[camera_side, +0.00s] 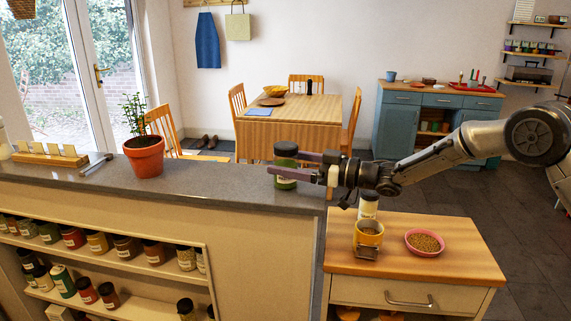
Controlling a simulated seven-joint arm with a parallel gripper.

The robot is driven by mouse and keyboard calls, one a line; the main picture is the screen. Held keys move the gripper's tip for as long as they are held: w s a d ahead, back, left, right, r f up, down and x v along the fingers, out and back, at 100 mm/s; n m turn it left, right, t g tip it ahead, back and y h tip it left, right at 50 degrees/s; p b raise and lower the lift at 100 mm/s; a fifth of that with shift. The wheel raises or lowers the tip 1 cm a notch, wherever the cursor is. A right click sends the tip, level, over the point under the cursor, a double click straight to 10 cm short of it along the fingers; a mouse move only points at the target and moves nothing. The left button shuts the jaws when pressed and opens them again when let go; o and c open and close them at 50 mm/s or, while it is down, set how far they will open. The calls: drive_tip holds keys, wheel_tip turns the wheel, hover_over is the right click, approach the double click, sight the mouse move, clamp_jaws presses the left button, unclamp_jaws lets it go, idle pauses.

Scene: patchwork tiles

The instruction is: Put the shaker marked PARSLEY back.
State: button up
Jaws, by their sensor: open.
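A shaker with a dark lid and green contents (286,183) appears to stand upright on the right end of the grey counter. Its label is too small to read, so I cannot tell if it is PARSLEY. My gripper (272,163) reaches in from the right, its fingers at the shaker's upper body, one on the near side and one on the far side. The gripper is open; I cannot tell if a finger touches the shaker. Several similar shakers stand on the upper shelf (180,270) in the counter's front, and more on the lower shelf (145,304).
The grey counter (215,182) holds a potted plant (144,156) and a wooden card holder (50,158) to the left. A wooden-topped cabinet (460,268) at right holds a yellow mug (368,235), a pink bowl (425,242) and a white-labelled container (368,208) under my arm.

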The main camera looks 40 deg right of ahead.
drive_tip(key=s+d+r+m+g+h, duration=0.1)
drive_tip(key=s+d+m+h, duration=0.2)
drive_tip(key=s+d+h, duration=0.5)
drive_tip(key=s+d+r+m+g+h, duration=0.1)
drive_tip(key=s+d+r+m+h, duration=0.15)
drive_tip(key=s+d, duration=0.55)
drive_tip(key=s+a+f+g, duration=0.2)
drive_tip(key=s+f, duration=0.1)
drive_tip(key=s, duration=0.5)
drive_tip(key=s+a+f+m+g, duration=0.1)
drive_tip(key=s+a+f+g, duration=0.1)
drive_tip(key=s, duration=0.6)
drive_tip(key=s+a+f+g, duration=0.2)
drive_tip(key=s+f+g, duration=0.1)
drive_tip(key=s, duration=0.6)
drive_tip(key=shift+a+f, duration=0.4)
drive_tip(key=shift+w+y, duration=0.1)
drive_tip(key=shift+y, duration=0.15)
